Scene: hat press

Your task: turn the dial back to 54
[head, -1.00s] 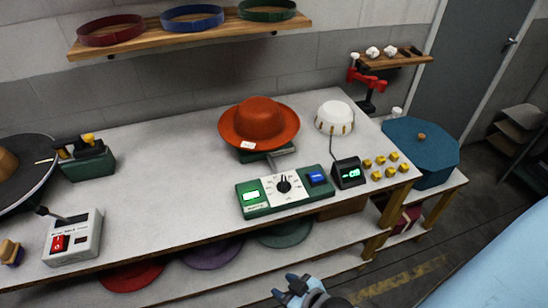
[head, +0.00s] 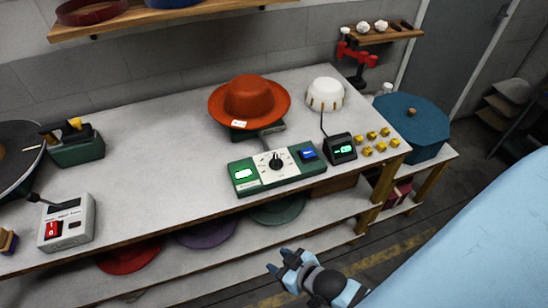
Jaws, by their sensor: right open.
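The black dial (head: 276,163) sits on a white scale plate in the middle of a green control box (head: 245,187) at the table's front edge. The dial's numbers are too small to read. An orange hat (head: 249,97) rests on the press behind the box. My right gripper (head: 280,262) is open and empty, in front of the table edge and below the box, apart from the dial. My left gripper is not in view.
A black timer box (head: 341,149) and several yellow blocks (head: 381,142) stand right of the control box. A white dome (head: 325,94) is behind them. A grey device with a red switch (head: 67,223) is at the left. The table between is clear.

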